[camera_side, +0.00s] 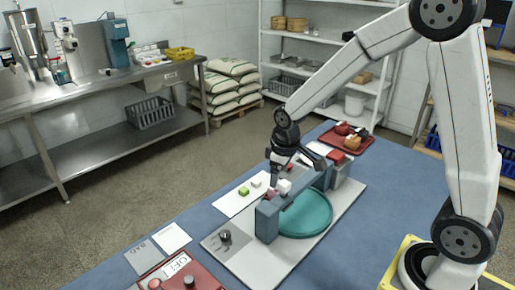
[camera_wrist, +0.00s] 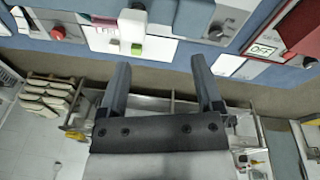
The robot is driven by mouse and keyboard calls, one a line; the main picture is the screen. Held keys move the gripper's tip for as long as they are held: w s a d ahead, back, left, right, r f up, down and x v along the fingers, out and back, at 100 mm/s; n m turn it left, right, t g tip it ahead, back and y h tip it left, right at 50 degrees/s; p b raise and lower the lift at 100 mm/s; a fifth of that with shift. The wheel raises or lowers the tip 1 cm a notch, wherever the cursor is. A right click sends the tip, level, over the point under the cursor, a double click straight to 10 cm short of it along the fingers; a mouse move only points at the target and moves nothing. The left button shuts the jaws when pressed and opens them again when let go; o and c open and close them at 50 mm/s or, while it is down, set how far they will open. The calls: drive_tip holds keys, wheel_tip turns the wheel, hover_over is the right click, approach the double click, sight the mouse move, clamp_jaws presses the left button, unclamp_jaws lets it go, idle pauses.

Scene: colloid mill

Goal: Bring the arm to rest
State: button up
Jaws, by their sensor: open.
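My gripper (camera_side: 277,178) hangs at the end of my bent arm, over or near the blue-grey bridge (camera_side: 268,220) of the mill in the side view. In the wrist view my gripper (camera_wrist: 161,65) shows two dark fingers spread apart with nothing between them. A pink block (camera_side: 271,193) and a white block (camera_side: 284,187) show close to the fingertips, on or near the bridge. I cannot tell whether the fingers touch them. The wrist view shows a white block (camera_wrist: 132,25) and a green block (camera_wrist: 136,49) beyond the fingers.
The mill stands on a pale plate (camera_side: 250,263) with a teal disc (camera_side: 308,214) and a dark knob (camera_side: 225,236). A white sheet (camera_side: 232,205) holds a green cube (camera_side: 244,190). A red tray (camera_side: 325,138) lies behind; a red OFF box (camera_side: 200,276) is in front.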

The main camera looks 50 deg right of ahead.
drive_tip(key=s+a+m, duration=0.3)
drive_tip(key=s, duration=0.9)
drive_tip(key=shift+a+f+t+y, duration=0.3)
drive_tip(key=shift+a+f+t, duration=0.05)
drive_tip(key=shift+a+t, duration=0.05)
